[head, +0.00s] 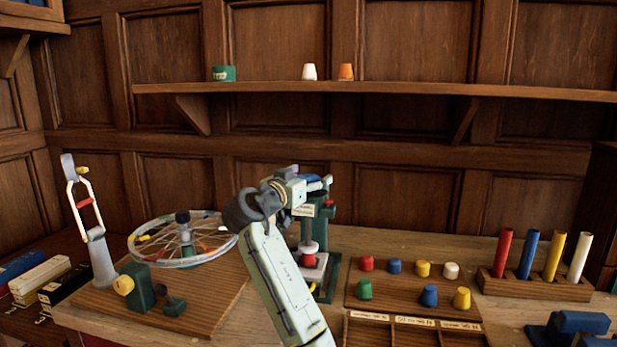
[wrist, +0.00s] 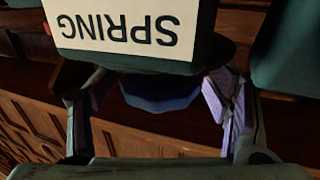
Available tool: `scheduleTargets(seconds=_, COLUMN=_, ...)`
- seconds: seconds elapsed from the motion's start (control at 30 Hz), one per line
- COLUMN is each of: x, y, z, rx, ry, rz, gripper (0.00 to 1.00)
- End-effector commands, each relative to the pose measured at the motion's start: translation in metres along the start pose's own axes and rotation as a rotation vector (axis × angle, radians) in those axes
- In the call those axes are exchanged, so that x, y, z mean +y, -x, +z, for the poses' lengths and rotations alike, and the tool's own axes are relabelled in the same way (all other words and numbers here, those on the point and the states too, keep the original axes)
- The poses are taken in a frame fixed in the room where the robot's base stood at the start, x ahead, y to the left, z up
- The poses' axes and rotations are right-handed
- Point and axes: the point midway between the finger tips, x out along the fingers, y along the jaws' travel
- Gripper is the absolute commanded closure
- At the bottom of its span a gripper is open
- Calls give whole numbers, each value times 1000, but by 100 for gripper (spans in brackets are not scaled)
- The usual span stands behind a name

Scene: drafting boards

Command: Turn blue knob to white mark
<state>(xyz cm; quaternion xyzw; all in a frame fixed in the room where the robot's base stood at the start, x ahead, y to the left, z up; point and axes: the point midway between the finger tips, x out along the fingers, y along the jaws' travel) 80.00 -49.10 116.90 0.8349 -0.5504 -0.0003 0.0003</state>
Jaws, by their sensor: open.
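The blue knob (wrist: 160,95) shows in the wrist view as a dark blue faceted shape under a green housing. A cream label (wrist: 125,25) on the housing reads SPRING, upside down. My gripper (wrist: 157,104) is open, with one finger on each side of the knob; I cannot tell whether either finger touches it. In the head view my gripper (head: 322,184) is at the top of the green press-like device (head: 326,225), and a bit of blue shows there. I cannot make out a white mark in either view.
A spoked wheel (head: 183,240) lies left of my arm. Coloured pegs stand on a wooden board (head: 375,290) at right, with a rack of coloured tubes (head: 535,288) beyond. A wall shelf (head: 400,91) runs above and behind my gripper.

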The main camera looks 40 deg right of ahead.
Motion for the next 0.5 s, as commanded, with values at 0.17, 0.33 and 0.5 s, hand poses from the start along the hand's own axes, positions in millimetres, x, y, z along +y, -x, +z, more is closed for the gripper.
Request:
scheduleTargets(seconds=0.17, x=0, y=0, z=0, rx=0, ry=-1, rz=0, gripper=36)
scheduleTargets(seconds=0.33, x=0, y=0, z=0, rx=0, ry=-1, rz=0, gripper=47)
scheduleTargets(seconds=0.5, x=0, y=0, z=0, rx=0, ry=-1, rz=0, gripper=58)
